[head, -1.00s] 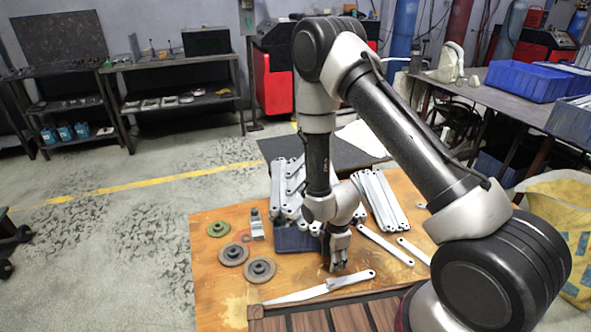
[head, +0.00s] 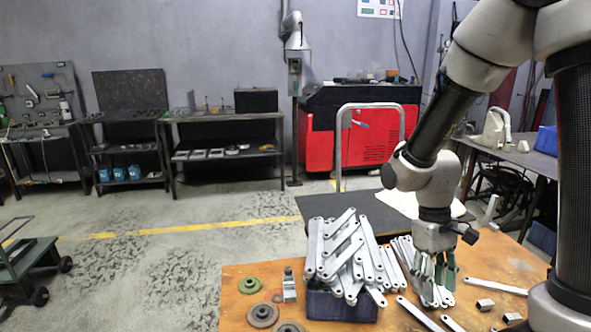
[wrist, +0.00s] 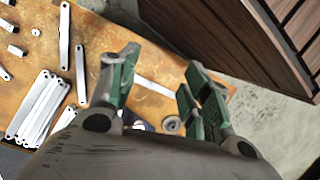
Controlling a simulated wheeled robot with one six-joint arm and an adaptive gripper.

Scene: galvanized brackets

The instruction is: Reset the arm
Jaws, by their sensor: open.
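My arm is bent down over the right side of the wooden work table (head: 240,285) in the head view. My gripper (head: 437,290) points down in front of the metal bracket pieces. In the wrist view my gripper (wrist: 160,78) is open with its green-lined fingers apart and nothing between them. A pale bar lies on the table behind that gap. A tangled stack of galvanized brackets (head: 345,250) sits in a dark blue bin (head: 340,306), left of my gripper. Whether the fingertips touch anything below is unclear in the head view.
Loose bars (head: 495,286) and small blocks (head: 485,305) lie at right. A slatted brown wooden box (wrist: 235,45) shows in the wrist view.

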